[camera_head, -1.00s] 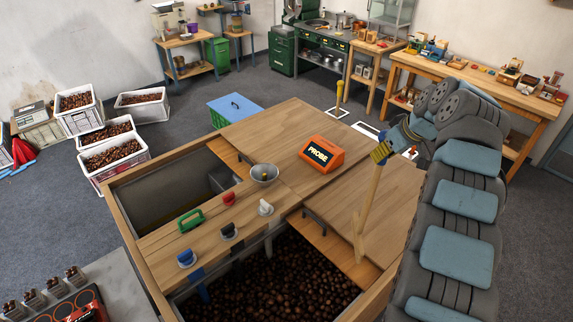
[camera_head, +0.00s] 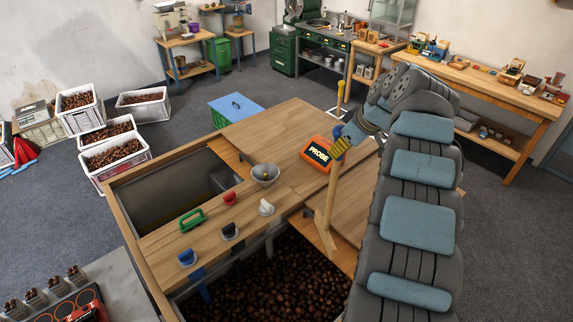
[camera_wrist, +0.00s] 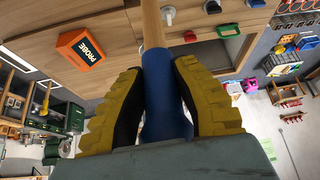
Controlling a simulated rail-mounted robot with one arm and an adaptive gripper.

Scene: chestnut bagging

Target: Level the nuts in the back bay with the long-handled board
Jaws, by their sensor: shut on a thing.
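My gripper (camera_head: 341,147) is shut on the blue grip of the long-handled board (camera_head: 331,198). In the wrist view, its yellow ribbed fingers (camera_wrist: 160,95) press on both sides of the blue grip (camera_wrist: 163,105), and the wooden shaft runs on beyond. The board hangs almost upright, its lower end beside the right edge of the open bay with nuts. I cannot tell whether it touches anything. Dark brown nuts (camera_head: 262,278) fill that bay at the bottom of the picture; my arm hides its right part. A second open bay (camera_head: 160,188) at the left shows grey walls and few or no nuts.
An orange PROBE box (camera_head: 318,154) stands on the wooden top close to my gripper. A blue-lidded box (camera_head: 236,108) stands behind.

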